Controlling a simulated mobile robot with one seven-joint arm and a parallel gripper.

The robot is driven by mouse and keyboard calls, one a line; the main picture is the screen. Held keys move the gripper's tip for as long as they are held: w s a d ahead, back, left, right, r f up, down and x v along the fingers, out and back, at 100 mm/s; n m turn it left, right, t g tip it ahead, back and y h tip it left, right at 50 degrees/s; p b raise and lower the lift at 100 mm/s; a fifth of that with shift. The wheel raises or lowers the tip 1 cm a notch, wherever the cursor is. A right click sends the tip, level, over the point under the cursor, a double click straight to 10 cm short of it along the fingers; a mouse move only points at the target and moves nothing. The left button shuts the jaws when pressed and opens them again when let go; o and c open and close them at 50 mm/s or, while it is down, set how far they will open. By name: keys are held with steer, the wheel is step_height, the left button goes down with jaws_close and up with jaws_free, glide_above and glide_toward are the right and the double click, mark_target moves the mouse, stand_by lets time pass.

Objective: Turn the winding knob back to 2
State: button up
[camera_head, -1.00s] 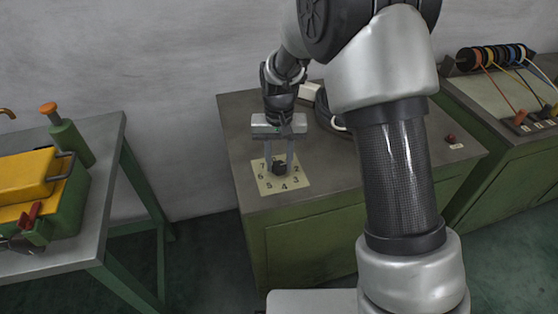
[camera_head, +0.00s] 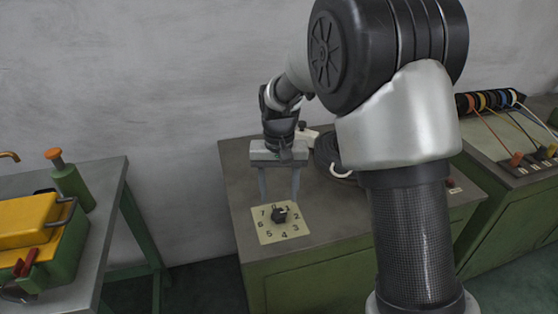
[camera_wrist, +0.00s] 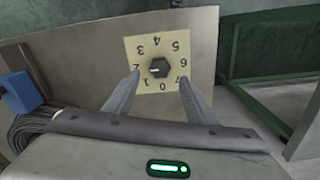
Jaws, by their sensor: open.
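The winding knob (camera_head: 279,215) is a small dark knob on a cream dial card (camera_head: 267,236) numbered 0 to 7, on the bench top. In the wrist view, the knob (camera_wrist: 160,67) carries a white mark on its left side, pointing roughly at the 2. My gripper (camera_head: 279,201) is open and empty, its two fingers pointing down, raised clear of the knob. In the wrist view, the fingers of my gripper (camera_wrist: 160,74) frame the knob from either side, with a gap all round it.
The green bench (camera_head: 335,245) has clear top around the card. A dark coil (camera_head: 328,152) lies behind, partly hidden by my arm. A side table (camera_head: 105,195) at left holds a yellow and green box (camera_head: 65,245). Spools and cables (camera_head: 490,102) stand at right.

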step_height(320, 180, up, 11)
steer(key=p, duration=0.1)
stand_by(0.3)
steer(key=s+d+r+t+p, duration=0.1)
steer(key=s+d+r+p, duration=0.25)
steer(key=s+r, duration=0.3)
steer(key=s+d+r+t+p, duration=0.25)
steer(key=s+d+r, duration=0.25)
steer(key=r, duration=0.3)
steer(key=s+d+r+t+p, duration=0.1)
steer(key=s+d+p, duration=0.1)
steer(key=s, duration=0.4)
steer(key=s+d+r+t+p, duration=0.1)
steer(key=s+d+r+p, duration=0.1)
steer(key=s, duration=0.4)
steer(key=shift+d+r, duration=0.25)
steer(key=shift+d, duration=0.6)
